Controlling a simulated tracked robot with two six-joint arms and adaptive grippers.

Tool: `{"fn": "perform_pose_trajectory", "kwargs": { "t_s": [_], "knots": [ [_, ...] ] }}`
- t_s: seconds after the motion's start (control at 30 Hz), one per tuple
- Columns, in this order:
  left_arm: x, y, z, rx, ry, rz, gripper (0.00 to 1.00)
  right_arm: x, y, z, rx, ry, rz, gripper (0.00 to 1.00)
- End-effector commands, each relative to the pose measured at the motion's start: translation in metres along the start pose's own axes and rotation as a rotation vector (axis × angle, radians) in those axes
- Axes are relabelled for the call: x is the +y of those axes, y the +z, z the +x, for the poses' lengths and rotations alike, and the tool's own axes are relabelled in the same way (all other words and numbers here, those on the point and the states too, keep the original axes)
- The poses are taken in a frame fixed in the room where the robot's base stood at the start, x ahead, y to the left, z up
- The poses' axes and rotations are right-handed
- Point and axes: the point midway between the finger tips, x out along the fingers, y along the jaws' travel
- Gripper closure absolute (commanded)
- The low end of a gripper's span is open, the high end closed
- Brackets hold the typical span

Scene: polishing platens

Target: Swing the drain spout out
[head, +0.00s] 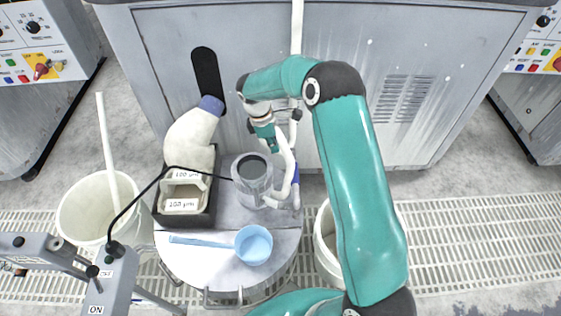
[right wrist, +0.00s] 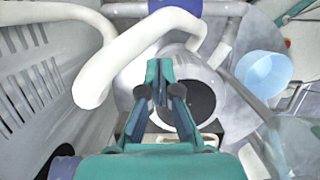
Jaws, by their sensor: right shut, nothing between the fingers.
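The drain spout (head: 285,163) is a white bent pipe beside a grey metal can (head: 252,181), below the machine front. In the right wrist view the white curved spout (right wrist: 128,50) crosses the upper left, its rounded end at left. My right gripper (head: 272,143) reaches down from the teal arm, close beside the spout. In the right wrist view the gripper (right wrist: 164,80) is shut and empty, its fingers in front of the can and right of the spout's bend. I cannot tell whether it touches the spout. My left gripper is not in view.
A round table (head: 203,262) bears the can, a blue ladle (head: 253,246) and a dark crate (head: 209,213) with a white blue-capped bottle (head: 193,135). White buckets stand left (head: 75,228) and right (head: 326,256). A black cable runs to the can.

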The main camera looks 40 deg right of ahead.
Motion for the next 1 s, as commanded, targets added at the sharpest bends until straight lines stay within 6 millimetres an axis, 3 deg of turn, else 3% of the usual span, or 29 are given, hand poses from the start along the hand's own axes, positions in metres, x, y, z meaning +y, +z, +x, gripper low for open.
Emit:
{"fn": "perform_pose_trajectory", "kwargs": {
  "t_s": [0.37,0.8,1.0],
  "knots": [
    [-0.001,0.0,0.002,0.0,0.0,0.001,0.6,-0.001,0.012,0.013,-0.001,-0.008,0.022,1.0],
    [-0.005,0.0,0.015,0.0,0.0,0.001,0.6,-0.002,0.013,0.083,0.0,-0.009,0.023,1.0],
    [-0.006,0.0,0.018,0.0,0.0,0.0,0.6,-0.001,0.013,0.101,0.0,-0.007,0.023,1.0]
  ]
}}
